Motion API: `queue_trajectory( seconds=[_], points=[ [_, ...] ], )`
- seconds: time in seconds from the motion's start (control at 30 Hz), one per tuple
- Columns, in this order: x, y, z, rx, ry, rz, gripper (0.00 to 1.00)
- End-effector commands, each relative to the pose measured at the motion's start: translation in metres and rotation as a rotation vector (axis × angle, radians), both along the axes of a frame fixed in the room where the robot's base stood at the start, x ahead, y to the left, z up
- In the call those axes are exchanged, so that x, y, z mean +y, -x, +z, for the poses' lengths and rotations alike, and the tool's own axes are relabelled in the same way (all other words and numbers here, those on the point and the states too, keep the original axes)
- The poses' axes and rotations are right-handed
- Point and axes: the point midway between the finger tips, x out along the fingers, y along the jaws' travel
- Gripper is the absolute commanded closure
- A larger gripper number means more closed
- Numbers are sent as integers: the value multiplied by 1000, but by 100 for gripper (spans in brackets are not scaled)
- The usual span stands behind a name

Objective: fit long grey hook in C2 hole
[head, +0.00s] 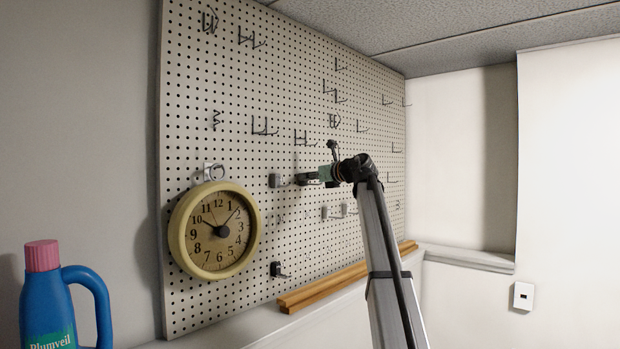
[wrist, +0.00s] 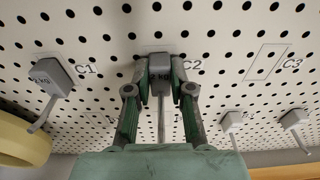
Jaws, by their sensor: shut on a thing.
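My gripper (wrist: 160,72) is shut on a long grey hook (wrist: 161,84), a grey block with a thin rod pointing back toward the camera. The block is between the fingertips, at the board just left of the C2 label (wrist: 188,63). I cannot tell whether it is seated in the hole or only close to the board; the block hides the spot behind it. In the head view my gripper (head: 316,177) is at the pegboard (head: 290,90), and the hook is too small there to judge.
A grey hook (wrist: 51,77) hangs at C1, left of my gripper. C3 (wrist: 265,62) is an empty outlined spot. Two hooks (wrist: 231,121) (wrist: 295,118) are lower right. A round clock (head: 215,230) hangs at left; a wooden strip (head: 340,278) lies below the board.

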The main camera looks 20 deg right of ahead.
Motion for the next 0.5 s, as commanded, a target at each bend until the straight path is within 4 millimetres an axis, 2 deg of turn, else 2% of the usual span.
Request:
queue_trajectory(
  seconds=[0.23, 0.27, 0.3, 0.33, 0.5],
  points=[
    [1, -2, 2, -3, -3, 0, 100],
    [1, -2, 2, -3, -3, 0, 68],
    [1, -2, 2, -3, -3, 0, 53],
    [1, -2, 2, -3, -2, 0, 49],
    [1, -1, 1, -3, -2, 0, 49]
  ],
)
